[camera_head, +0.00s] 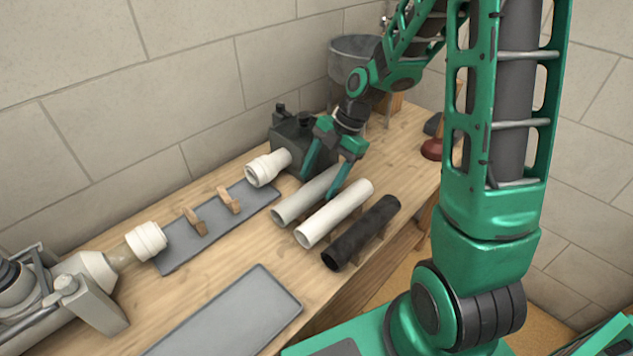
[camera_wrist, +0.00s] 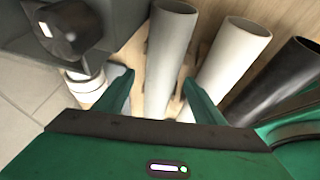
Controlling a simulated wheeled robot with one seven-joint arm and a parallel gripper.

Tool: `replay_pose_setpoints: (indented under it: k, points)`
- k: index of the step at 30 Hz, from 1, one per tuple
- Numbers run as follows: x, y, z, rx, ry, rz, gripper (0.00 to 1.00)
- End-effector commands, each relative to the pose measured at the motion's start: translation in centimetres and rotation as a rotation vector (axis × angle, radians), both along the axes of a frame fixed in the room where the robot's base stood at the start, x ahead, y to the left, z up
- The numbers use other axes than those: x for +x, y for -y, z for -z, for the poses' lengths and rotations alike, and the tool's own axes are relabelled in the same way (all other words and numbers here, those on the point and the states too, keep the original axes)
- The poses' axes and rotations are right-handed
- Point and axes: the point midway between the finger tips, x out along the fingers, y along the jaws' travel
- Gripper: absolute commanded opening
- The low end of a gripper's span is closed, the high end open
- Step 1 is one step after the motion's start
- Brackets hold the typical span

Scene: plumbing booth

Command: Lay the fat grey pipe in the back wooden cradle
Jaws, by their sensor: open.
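The fat grey pipe (camera_head: 297,205) lies on the bench, leftmost of three parallel pipes. My gripper (camera_head: 318,185) is open above it, one finger on each side. In the wrist view the grey pipe (camera_wrist: 168,65) runs between my open fingers (camera_wrist: 157,88); I cannot tell whether they touch it. Two notched wooden blocks stand on a dark grey plate (camera_head: 175,252) by the wall, to the left of the pipes: one wooden block (camera_head: 195,221) nearer the left and another wooden block (camera_head: 229,200) nearer the right. Both blocks are empty.
A white pipe (camera_head: 335,213) and a black pipe (camera_head: 362,232) lie close right of the grey one. White fittings (camera_head: 147,241) and (camera_head: 268,167) flank the plate. A dark machine (camera_head: 292,140) stands behind my gripper. A flat grey tray (camera_head: 235,315) lies in front, empty.

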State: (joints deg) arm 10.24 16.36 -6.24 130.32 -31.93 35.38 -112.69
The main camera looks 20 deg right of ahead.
Motion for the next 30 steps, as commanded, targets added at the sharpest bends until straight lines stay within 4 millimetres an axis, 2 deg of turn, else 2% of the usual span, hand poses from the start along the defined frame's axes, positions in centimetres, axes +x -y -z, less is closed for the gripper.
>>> replay_pose_setpoints:
  k: [9,15,20,30]
  points:
    - [0.2,2.6,-5.4,-0.001,0.003,0.003,0.64]
    - [0.1,3.5,-7.5,0.000,0.001,0.001,0.64]
    - [0.1,3.8,-8.2,0.000,0.001,0.001,0.64]
    - [0.1,3.8,-8.1,0.000,0.000,0.001,0.64]
